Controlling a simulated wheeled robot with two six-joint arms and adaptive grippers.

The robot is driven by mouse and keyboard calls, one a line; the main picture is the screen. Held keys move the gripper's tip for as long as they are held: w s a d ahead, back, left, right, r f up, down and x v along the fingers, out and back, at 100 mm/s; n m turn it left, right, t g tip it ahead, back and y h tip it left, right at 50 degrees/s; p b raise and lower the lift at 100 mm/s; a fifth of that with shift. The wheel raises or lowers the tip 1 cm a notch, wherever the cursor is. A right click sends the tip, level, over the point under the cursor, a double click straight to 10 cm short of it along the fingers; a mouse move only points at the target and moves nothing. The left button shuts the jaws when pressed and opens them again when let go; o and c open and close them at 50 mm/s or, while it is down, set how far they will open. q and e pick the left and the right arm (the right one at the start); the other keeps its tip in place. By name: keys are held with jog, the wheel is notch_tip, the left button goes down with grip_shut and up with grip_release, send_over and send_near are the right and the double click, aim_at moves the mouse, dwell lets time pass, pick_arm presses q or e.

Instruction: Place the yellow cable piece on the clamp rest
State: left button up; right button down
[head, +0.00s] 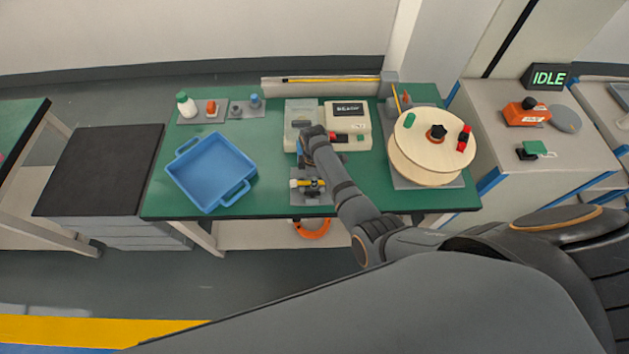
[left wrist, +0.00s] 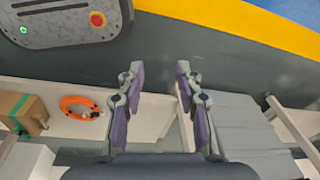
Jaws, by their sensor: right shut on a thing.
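The yellow cable piece (head: 297,183) lies crosswise at the clamp rest (head: 311,200), a small grey base with dark parts near the front edge of the green table. My right gripper (head: 304,170) points down just behind it and is shut on the piece. The fingertips are small and partly hidden by my own arm, and I cannot tell whether the piece touches the rest. In the left wrist view my left gripper (left wrist: 157,76) is open and empty, above the floor and away from the tabletop.
A blue tray (head: 246,190) stands left of the rest. A cream device (head: 337,114) and a grey box stand behind, and a large wooden spool (head: 430,170) stands to the right. An orange ring (left wrist: 78,104) lies on the lower shelf. Green table (head: 265,135) shows bare between tray and devices.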

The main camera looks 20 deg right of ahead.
jog(key=shift+f, duration=0.15)
jog(key=c, duration=1.3)
grip_release()
jog(key=shift+d, duration=0.1)
pick_arm(q)
jog(key=shift+s+a+f, duration=0.1)
jog(key=shift+s+a, duration=0.05)
jog(key=shift+s, duration=0.5)
jog(key=shift+s+a, duration=0.1)
jog(key=shift+s, duration=0.5)
jog(key=shift+a, duration=0.1)
